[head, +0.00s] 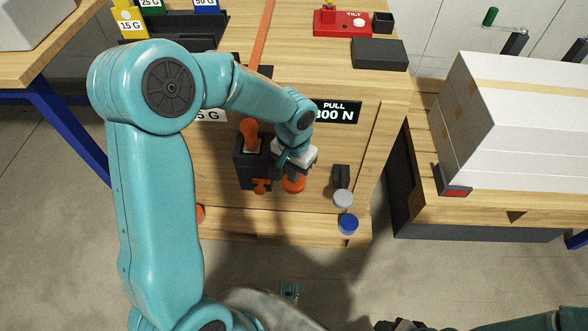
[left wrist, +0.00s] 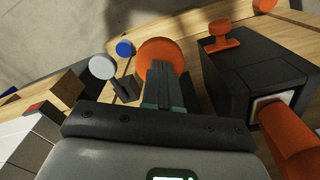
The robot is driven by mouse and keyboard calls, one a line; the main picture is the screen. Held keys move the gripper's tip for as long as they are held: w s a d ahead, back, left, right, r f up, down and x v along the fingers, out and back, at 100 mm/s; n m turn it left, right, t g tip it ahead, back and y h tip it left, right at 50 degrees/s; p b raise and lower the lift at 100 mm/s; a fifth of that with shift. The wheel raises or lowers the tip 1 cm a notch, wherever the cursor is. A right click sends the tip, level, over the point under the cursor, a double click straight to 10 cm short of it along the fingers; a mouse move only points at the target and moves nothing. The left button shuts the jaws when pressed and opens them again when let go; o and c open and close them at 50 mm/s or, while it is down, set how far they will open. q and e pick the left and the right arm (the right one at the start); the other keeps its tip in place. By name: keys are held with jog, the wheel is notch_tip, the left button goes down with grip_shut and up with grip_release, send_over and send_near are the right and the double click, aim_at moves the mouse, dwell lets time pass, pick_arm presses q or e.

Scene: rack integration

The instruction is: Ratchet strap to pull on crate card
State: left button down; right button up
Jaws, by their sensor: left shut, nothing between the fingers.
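The wooden crate (head: 365,120) has a black ratchet box with an orange handle (head: 249,133) on its front. The ratchet box (left wrist: 255,75) fills the right of the left wrist view, with a small orange T-shaped knob (left wrist: 225,36). An orange strap (head: 263,42) runs over the crate top. The lit card (head: 338,112) reads PULL and a number ending in 00 N; its first digit is partly covered. My left gripper (head: 284,162) is shut and empty, right of the ratchet box. Its fingertips overlap a round orange knob (left wrist: 158,55) in the wrist view; contact is unclear.
A grey knob (head: 343,198) and a blue knob (head: 348,224) sit at the crate's lower right. A red TILT box (head: 342,23) and a black block (head: 380,53) stand on top. A white carton (head: 510,115) rests on the right pallet. My right arm barely shows at bottom right.

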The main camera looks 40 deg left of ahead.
pick_arm(q)
jog(key=shift+f+b, duration=1.5)
jog(key=shift+f, duration=0.65)
jog(key=shift+r+p, duration=1.85)
jog(key=shift+r, duration=0.55)
notch_tip(320, 180, up, 7)
jog(key=p, duration=0.5)
